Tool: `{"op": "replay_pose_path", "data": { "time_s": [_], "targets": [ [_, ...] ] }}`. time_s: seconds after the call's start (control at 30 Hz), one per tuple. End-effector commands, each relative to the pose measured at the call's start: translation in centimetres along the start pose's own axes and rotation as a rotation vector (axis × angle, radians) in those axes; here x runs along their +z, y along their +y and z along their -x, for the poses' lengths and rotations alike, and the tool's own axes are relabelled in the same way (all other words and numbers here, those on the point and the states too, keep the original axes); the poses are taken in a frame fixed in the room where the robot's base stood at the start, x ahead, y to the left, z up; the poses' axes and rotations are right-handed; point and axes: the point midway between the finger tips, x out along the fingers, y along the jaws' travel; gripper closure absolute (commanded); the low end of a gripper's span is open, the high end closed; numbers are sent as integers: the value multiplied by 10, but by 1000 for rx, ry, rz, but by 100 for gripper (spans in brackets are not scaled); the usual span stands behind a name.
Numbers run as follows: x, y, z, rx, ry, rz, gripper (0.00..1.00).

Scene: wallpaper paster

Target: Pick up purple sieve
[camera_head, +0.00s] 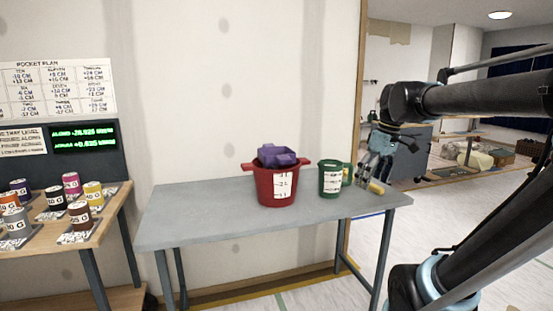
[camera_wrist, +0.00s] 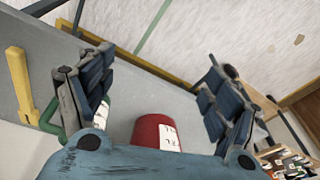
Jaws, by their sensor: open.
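The purple sieve (camera_head: 279,155) sits in the top of a red bucket (camera_head: 277,187) on the grey table, its upper part showing above the rim. The red bucket also shows in the wrist view (camera_wrist: 156,133), low between my fingers and partly hidden by my gripper's body; I cannot make out the sieve there. My gripper (camera_head: 368,180) is at the table's right end, to the right of the sieve and apart from it. In the wrist view my gripper (camera_wrist: 160,85) has its two fingers spread wide with nothing between them.
A yellow object (camera_head: 376,187) lies near the table's right end. The left part of the grey table (camera_head: 190,210) is clear. A wooden bench (camera_head: 105,222) with several labelled cylinders stands at left.

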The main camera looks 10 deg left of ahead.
Motion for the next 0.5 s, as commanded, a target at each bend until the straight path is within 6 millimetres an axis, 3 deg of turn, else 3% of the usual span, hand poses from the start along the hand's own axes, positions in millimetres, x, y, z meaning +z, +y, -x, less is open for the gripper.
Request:
{"op": "replay_pose_path", "data": {
  "time_s": [0.03,0.2,0.5],
  "targets": [
    [-22,1,13,-20,2,71,18],
    [-87,-2,47,-85,16,329,18],
    [-203,-20,94,-200,69,781,18]
  ]
}}
